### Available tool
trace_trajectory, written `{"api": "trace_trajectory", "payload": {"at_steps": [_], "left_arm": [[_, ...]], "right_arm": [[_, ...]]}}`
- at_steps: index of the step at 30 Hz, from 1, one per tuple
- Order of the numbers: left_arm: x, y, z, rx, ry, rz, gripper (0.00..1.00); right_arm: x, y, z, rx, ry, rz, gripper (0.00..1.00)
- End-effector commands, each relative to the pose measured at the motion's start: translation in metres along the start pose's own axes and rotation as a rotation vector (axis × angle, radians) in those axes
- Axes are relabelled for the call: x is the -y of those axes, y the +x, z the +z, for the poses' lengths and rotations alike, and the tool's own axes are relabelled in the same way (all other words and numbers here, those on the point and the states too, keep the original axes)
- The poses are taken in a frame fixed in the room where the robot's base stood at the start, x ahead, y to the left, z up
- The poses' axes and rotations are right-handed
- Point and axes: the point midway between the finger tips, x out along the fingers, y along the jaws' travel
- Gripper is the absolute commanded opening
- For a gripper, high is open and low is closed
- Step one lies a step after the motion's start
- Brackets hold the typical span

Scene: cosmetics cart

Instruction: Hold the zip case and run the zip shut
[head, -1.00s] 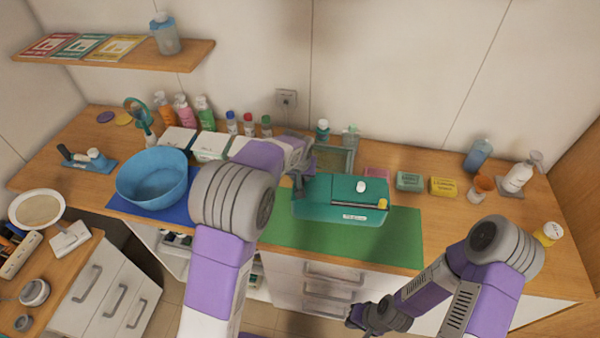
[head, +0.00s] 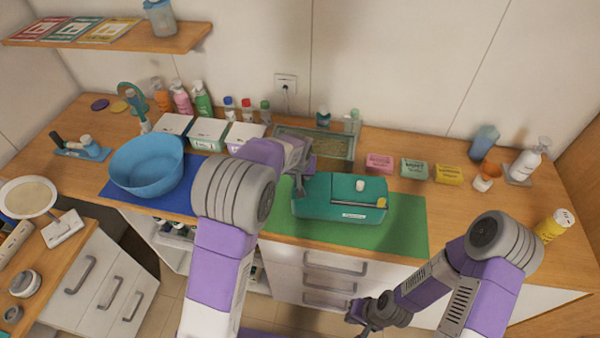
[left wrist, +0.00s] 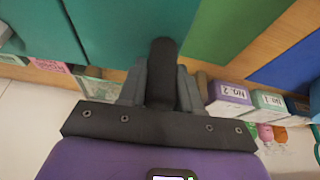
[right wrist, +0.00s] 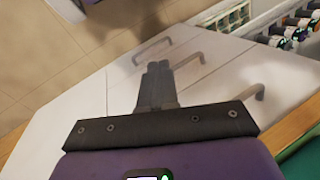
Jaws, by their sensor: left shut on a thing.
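The teal zip case (head: 330,209) lies on the green mat (head: 408,235). A dark line runs along its top to a yellow piece (head: 382,202) at its right end, probably the zip pull. A white oval (head: 360,185) shows on top. My left gripper (head: 300,190) is shut on the left end of the case; its fingers also show in the left wrist view (left wrist: 161,80) against the teal surface. The exact grip is partly hidden. My right gripper (head: 360,318) is low in front of the drawers, away from the case. In the right wrist view its fingers (right wrist: 158,82) are together and empty.
A blue bowl (head: 147,168) stands left on a blue mat. A shallow tray (head: 335,147) is behind the case. Pink (head: 379,163), green (head: 413,169) and yellow (head: 448,174) boxes stand behind right. The mat right of the case is clear.

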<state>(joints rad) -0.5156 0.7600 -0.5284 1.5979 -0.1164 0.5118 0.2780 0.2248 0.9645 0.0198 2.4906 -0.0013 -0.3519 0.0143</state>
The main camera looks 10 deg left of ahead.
Motion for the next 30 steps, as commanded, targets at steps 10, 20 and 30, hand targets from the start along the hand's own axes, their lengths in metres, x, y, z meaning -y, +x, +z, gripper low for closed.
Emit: {"api": "trace_trajectory", "payload": {"at_steps": [10, 20, 30], "left_arm": [[-0.0005, 0.0003, -0.0007, -0.003, -0.002, 0.002, 0.0], [-0.0005, 0.0023, 0.0002, -0.003, -0.002, 0.002, 0.0], [0.0, 0.003, 0.0012, 0.0, 0.001, 0.0, 0.0]], "right_arm": [[-0.0003, 0.0009, -0.0001, 0.0, 0.0, 0.0, 0.0], [-0.0009, 0.0024, -0.0002, 0.0, 0.0, 0.0, 0.0], [-0.0019, 0.0016, -0.0029, -0.012, -0.005, -0.001, 0.43]]}}
